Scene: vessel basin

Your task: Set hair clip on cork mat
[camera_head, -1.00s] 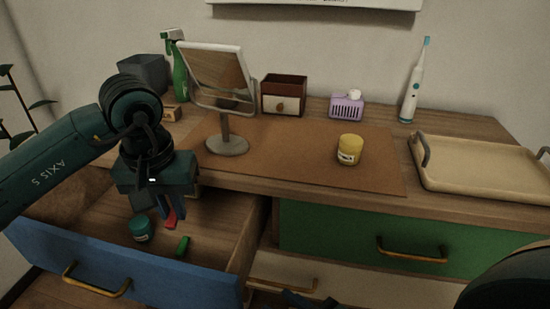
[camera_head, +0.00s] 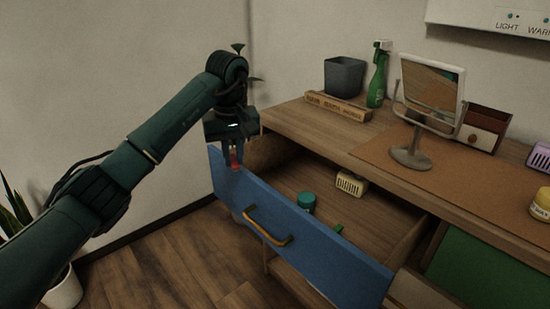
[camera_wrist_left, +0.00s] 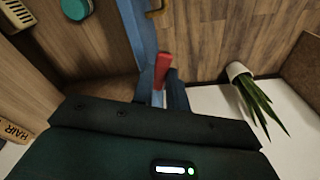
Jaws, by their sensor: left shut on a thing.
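My left gripper (camera_head: 236,160) is shut on a small red hair clip (camera_head: 237,155), held in the air around the far left corner of the open blue drawer. In the left wrist view the red clip (camera_wrist_left: 163,67) sticks out between the fingers (camera_wrist_left: 163,88), beside the blue drawer front; the fingers hide part of it. The brown cork mat (camera_head: 480,190) lies on the dresser top at the right, well away from my left gripper. My right gripper is not in view.
The mirror (camera_head: 410,158) and a yellow jar (camera_head: 541,205) stand on the mat. The open drawer (camera_head: 300,235) holds a teal jar (camera_head: 307,201), a small green thing (camera_head: 338,228) and a cream basket (camera_head: 351,184). A wooden block (camera_head: 337,107), grey bin (camera_head: 345,77) and green spray bottle (camera_head: 378,78) stand behind.

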